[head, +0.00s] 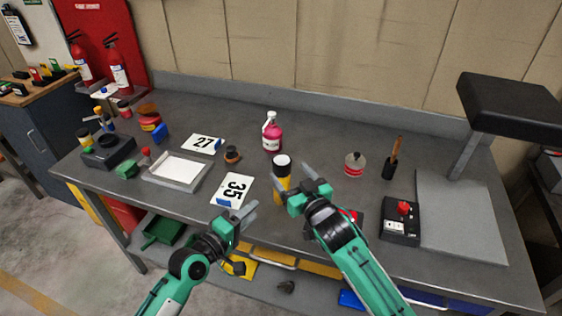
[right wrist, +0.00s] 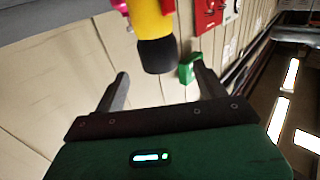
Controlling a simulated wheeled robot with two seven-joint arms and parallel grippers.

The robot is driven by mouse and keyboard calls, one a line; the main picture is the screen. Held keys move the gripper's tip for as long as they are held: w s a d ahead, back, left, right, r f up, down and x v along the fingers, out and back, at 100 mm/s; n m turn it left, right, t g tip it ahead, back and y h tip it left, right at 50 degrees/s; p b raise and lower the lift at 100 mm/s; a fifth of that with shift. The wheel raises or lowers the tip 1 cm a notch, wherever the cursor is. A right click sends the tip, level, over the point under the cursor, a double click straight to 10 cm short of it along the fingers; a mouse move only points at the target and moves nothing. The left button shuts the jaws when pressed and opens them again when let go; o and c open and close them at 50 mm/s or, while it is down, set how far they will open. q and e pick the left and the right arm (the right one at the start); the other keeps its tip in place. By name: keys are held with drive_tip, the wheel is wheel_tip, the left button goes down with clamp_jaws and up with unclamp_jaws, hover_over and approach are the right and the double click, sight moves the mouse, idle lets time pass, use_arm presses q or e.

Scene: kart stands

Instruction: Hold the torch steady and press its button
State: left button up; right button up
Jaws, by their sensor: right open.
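The torch (head: 281,183) is a yellow cylinder with a black collar and a pale top, standing upright on the grey workbench. My right gripper (head: 291,171) is open and close beside it, its fingers partly in front of the torch in the head view. In the right wrist view the torch (right wrist: 153,25) shows its yellow body and black end just beyond the two spread fingers (right wrist: 160,80), between their lines. No finger visibly grips it. I cannot make out its button. My left gripper (head: 249,236) is open and empty at the bench's front edge, left of the torch.
A pink bottle (head: 272,134) stands behind the torch. Cards marked 35 (head: 233,189) and 27 (head: 203,143), and a white tray (head: 177,170), lie to the left. A tin (head: 354,165) and a box with a red button (head: 401,220) are to the right.

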sight(279, 159)
drive_tip(key=x, duration=0.7)
drive_tip(key=shift+w+a, duration=0.15)
drive_tip(key=shift+w, duration=0.25)
use_arm(q)
drive_tip(key=shift+c, duration=0.5)
use_arm(e)
drive_tip(key=c, duration=1.2)
use_arm(q)
clamp_jaws()
